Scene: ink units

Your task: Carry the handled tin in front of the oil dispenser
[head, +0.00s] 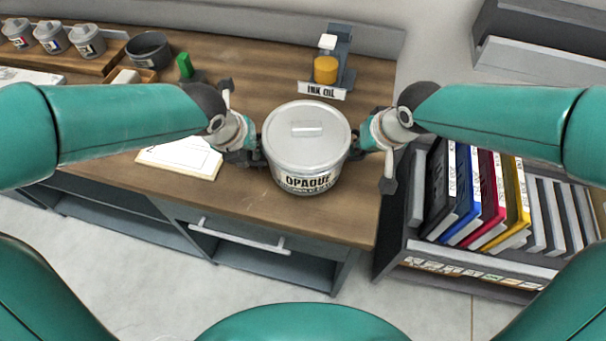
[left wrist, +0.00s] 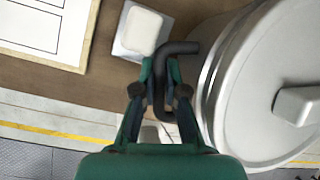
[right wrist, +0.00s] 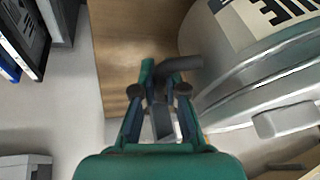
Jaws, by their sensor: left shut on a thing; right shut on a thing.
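The handled tin (head: 305,143) is a large pale grey lidded pot labelled OPAQUE, between my two grippers in the head view. My left gripper (head: 255,145) is shut on its left handle, a dark bent bar (left wrist: 166,95) in the left wrist view. My right gripper (head: 362,138) is shut on its right handle (right wrist: 180,66), seen in the right wrist view. The tin looks upright; whether it touches the counter I cannot tell. The oil dispenser (head: 327,68), with an amber container and an INK OIL sign (head: 322,90), stands behind the tin, slightly right.
The wooden counter (head: 230,190) has its front edge below the tin. White sheets (head: 180,157) lie left. A green block (head: 184,65), a dark bowl (head: 149,49) and several small tins (head: 87,41) stand back left. A rack of coloured binders (head: 490,195) is at the right.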

